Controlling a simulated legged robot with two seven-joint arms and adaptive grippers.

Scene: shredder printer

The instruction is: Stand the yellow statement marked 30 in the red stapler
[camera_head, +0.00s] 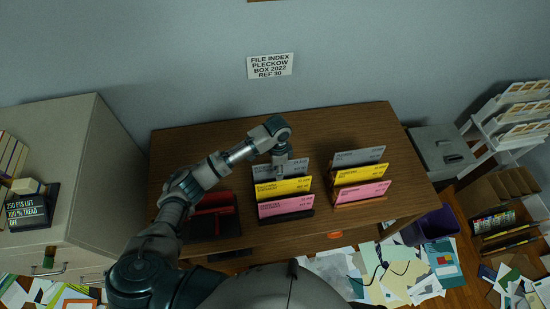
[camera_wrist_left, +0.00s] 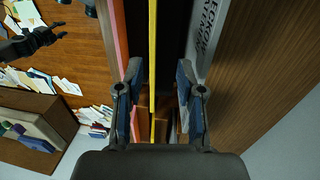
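Two yellow cards stand in racks on the desk: one in the left, dark-based rack (camera_head: 284,187) and one in the right, wooden rack (camera_head: 360,174). Their print is too small to read for a 30. My left gripper (camera_head: 280,163) is above the left rack, by its grey card (camera_head: 281,168). In the left wrist view the gripper (camera_wrist_left: 160,95) is open, its fingers on either side of a yellow card (camera_wrist_left: 153,60) seen edge-on; I see no grip on it. The red stapler (camera_head: 214,203) lies on the desk's left part, partly behind my left arm. A dark claw, probably my right gripper (camera_wrist_left: 58,33), shows at upper left.
Pink cards stand in front of the yellow ones in the left rack (camera_head: 286,206) and the right rack (camera_head: 362,192). A grey card (camera_head: 358,157) stands behind in the right one. The desk (camera_head: 330,125) is clear behind the racks. A cabinet (camera_head: 65,150) is at left.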

